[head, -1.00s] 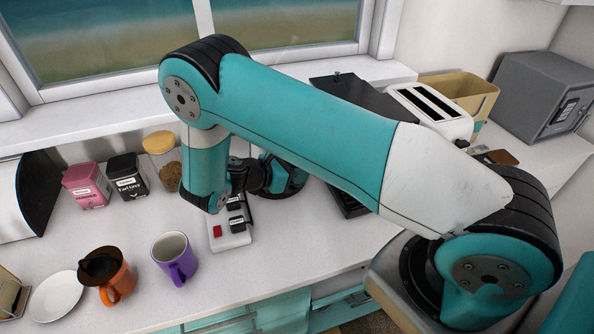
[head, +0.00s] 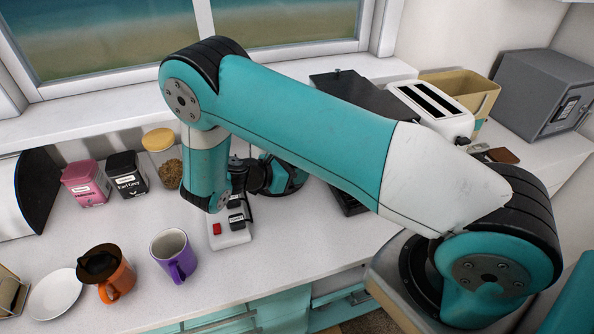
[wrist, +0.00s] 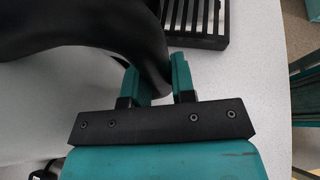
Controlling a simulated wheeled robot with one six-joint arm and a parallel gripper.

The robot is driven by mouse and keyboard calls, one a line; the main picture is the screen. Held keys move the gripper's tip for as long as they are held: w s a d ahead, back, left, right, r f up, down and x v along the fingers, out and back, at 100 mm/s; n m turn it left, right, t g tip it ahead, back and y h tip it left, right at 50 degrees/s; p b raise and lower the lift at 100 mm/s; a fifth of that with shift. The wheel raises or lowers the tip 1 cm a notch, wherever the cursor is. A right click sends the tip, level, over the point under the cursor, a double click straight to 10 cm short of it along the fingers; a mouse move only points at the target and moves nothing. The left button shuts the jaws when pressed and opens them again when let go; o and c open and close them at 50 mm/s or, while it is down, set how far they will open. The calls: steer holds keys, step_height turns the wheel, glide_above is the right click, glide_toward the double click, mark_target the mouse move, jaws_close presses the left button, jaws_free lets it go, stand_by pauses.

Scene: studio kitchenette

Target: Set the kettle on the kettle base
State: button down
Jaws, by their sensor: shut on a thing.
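In the wrist view my gripper (wrist: 158,74) is shut on the black handle of the kettle (wrist: 105,28), with one teal finger on each side of it. The handle curves away to the upper left; most of the kettle is outside this view. In the head view my arm covers the kettle and my gripper's fingers. I cannot make out the kettle base in either view, nor tell whether the kettle touches anything below it.
A power strip (head: 229,233) with a red switch lies below my wrist. A purple mug (head: 176,258), orange mug (head: 116,278) and white plate (head: 56,296) stand front left. Canisters line the back left. A toaster (head: 432,111) is at right. A black slatted rack (wrist: 208,22) shows in the wrist view.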

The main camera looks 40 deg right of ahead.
steer(key=c, duration=1.2)
jaws_free()
steer(key=shift+f, duration=0.15)
steer(key=shift+p+v, duration=1.05)
steer(key=shift+v, duration=4.5)
